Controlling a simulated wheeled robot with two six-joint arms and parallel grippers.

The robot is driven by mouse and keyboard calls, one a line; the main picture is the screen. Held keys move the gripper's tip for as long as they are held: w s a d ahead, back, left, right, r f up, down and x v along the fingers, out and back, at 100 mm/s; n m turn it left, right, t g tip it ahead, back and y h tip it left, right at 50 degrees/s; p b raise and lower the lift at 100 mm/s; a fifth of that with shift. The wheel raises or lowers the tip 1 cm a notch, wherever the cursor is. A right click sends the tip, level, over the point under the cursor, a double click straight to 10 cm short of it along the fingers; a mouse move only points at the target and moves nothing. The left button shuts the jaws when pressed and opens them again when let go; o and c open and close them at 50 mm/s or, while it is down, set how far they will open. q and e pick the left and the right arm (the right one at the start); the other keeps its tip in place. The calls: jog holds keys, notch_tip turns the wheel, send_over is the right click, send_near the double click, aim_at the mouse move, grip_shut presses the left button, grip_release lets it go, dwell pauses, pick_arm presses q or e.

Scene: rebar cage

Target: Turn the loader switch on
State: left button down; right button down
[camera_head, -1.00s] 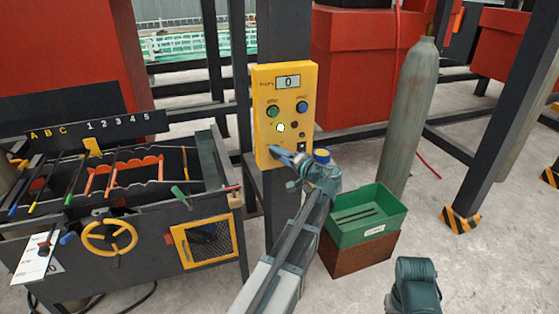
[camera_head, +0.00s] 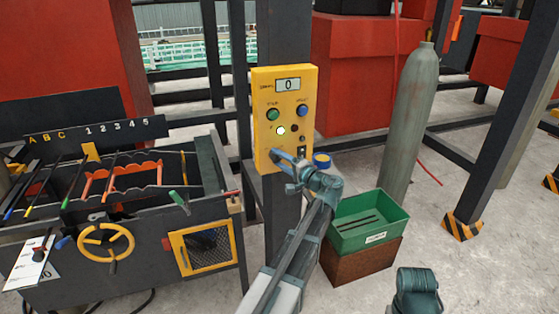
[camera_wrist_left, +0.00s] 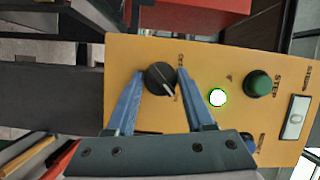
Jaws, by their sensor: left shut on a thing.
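The yellow control panel (camera_head: 264,108) stands on a dark post, with a display reading 0. In the left wrist view the panel (camera_wrist_left: 215,60) carries a black rotary switch knob (camera_wrist_left: 160,77), its pale pointer slanting down to the right. My left gripper (camera_head: 279,154) is at the lower left of the panel; in the wrist view its blue fingers (camera_wrist_left: 168,92) are on both sides of the knob, shut on it. The gripper hides the knob in the head view. A round lamp (camera_head: 281,130) glows white with a green rim, and it also shows in the wrist view (camera_wrist_left: 218,97).
A green button (camera_head: 273,114) and a blue button (camera_head: 302,110) sit above the lamp. A green bin (camera_head: 370,236) on a brown block and a grey cylinder (camera_head: 408,125) stand right of the panel. A dark machine with a yellow handwheel (camera_head: 106,240) stands left.

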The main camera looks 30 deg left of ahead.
pick_arm(q)
jog(key=shift+c, duration=1.4)
grip_release()
jog(key=v, duration=1.3)
jog(key=shift+d, duration=0.4)
jog(key=shift+s, duration=0.1)
jog(key=s+d+f+g+h, duration=0.2)
jog(key=s+d+f+h, duration=0.35)
jog(key=f, duration=0.25)
jog(key=s+d+f+g+h, duration=0.1)
jog(key=s+d+f+h, duration=0.35)
jog(key=s+f, duration=0.3)
jog(key=s+d+f+m+g+h, duration=0.1)
jog(key=s+d+f+h, duration=0.2)
jog(key=s+d, duration=0.2)
jog(key=s+d+f+m+g+h, duration=0.1)
jog(key=s+d+f+h, duration=0.1)
jog(key=s+d, duration=0.3)
jog(key=d+f, duration=0.1)
jog(key=d, duration=0.2)
jog(key=shift+s+d+g+h, duration=0.2)
jog(key=shift+d+g+h, duration=0.15)
jog(key=shift+g+h, duration=0.05)
